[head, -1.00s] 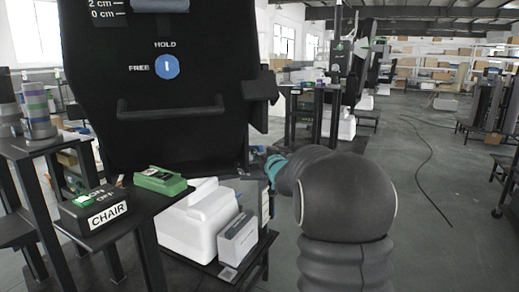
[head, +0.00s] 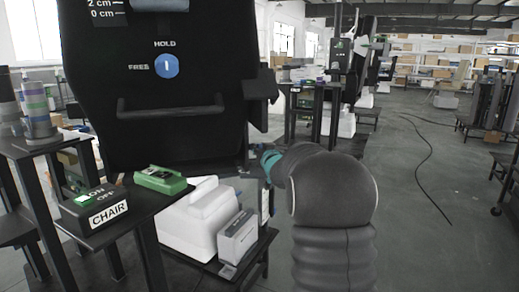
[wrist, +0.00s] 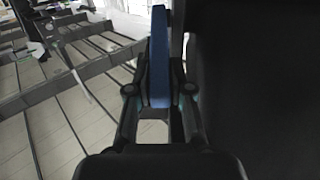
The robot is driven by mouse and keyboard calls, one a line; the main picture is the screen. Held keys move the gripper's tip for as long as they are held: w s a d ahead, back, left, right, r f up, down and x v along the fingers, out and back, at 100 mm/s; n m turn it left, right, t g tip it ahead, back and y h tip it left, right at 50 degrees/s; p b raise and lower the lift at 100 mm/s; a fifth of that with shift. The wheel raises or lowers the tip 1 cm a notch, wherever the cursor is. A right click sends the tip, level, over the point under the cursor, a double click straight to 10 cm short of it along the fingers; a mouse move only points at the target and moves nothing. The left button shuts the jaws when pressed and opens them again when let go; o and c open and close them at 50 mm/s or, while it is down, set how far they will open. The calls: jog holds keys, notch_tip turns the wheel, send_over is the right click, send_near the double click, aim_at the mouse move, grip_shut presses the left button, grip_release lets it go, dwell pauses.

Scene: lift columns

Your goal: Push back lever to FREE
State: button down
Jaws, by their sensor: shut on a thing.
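A blue lever (wrist: 158,60), seen nearly edge-on in the wrist view, stands between the fingers of my gripper (wrist: 158,92). The gripper is shut on it, beside a large dark surface on the right. In the head view a black back panel (head: 190,100) carries a blue round indicator (head: 167,66) with a white upright mark. HOLD is printed above the indicator and FREE to its left. In the head view my gripper and the lever are hidden; my arm reaches in at the panel's lower right.
A black switch box (head: 95,207) labelled CHAIR and a green device (head: 163,180) sit on a stand at the lower left. A white machine (head: 195,220) and a grey box (head: 238,237) are left of my arm. The floor (head: 420,220) to the right is open, with a cable on it.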

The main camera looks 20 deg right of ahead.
jog(key=shift+f+b, duration=0.25)
jog(key=shift+b, duration=0.2)
notch_tip(320, 180, down, 7)
jog(key=t+b, duration=0.1)
jog(key=b, duration=1)
jog(key=shift+w+f, duration=0.15)
jog(key=shift+w, duration=0.05)
jog(key=shift+f, duration=0.1)
jog(key=c, duration=1.5)
grip_release()
jog(key=o, duration=0.4)
jog(key=shift+w+f, duration=0.15)
jog(key=shift+o, duration=0.3)
jog(key=shift+r, duration=0.3)
